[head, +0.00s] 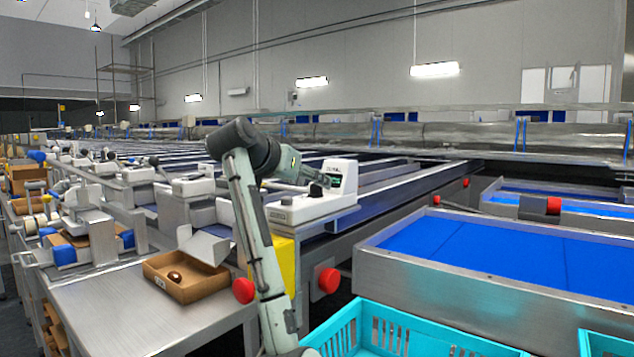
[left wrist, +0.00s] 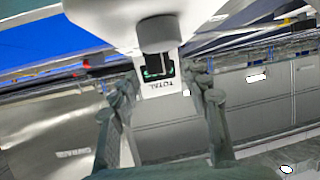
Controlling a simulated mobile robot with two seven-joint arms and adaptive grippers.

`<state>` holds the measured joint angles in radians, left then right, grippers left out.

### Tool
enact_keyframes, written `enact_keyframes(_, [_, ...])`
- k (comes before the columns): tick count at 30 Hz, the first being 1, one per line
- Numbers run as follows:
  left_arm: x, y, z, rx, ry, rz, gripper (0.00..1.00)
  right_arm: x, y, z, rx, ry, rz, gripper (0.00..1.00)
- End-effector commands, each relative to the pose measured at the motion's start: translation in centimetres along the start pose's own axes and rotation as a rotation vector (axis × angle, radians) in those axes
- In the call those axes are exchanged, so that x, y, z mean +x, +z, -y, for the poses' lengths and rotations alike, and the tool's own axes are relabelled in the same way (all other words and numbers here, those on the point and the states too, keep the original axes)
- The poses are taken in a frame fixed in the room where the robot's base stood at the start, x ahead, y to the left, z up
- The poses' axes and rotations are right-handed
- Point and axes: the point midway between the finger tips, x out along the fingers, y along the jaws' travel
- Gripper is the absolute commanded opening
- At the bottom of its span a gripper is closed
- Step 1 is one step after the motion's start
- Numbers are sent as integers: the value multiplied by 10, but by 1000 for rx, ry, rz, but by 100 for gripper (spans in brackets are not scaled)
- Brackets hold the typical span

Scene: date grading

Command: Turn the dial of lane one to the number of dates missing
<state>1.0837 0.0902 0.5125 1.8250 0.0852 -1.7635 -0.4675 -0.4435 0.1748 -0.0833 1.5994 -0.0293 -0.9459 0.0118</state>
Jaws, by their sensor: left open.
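A white machine housing (head: 338,180) stands at the end of the lane, with a small display marked TOTAL on its upright part. Its digits are too small to read; the display also shows upside down in the left wrist view (left wrist: 158,74). A dark dial knob (head: 316,190) sits on the housing, and a grey round knob (left wrist: 160,34) shows in the left wrist view. My left gripper (head: 300,179) is open and empty at the housing. Its fingers (left wrist: 167,92) stand apart, with the knob beyond the gap. My right gripper is not in view.
An open cardboard box (head: 205,290) with a dark date (head: 175,276) stands on the steel table (head: 110,318). Red round buttons (head: 329,281) are on the frame below the housing. Turquoise crates (head: 400,325) and a blue-bedded steel conveyor (head: 480,245) are on the right.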

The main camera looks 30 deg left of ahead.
Motion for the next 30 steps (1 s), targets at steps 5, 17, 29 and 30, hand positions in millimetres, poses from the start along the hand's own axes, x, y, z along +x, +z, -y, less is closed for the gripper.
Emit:
enact_keyframes(5, [22, 0, 0, -1, 1, 2, 46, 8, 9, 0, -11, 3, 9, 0])
enact_keyframes(17, [29, 0, 0, 0, -1, 0, 43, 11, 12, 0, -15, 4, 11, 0])
enact_keyframes(29, [28, 0, 0, 0, -1, 0, 0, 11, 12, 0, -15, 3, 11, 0])
enact_keyframes(30, [28, 0, 0, 0, -1, 0, 0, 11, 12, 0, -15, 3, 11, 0])
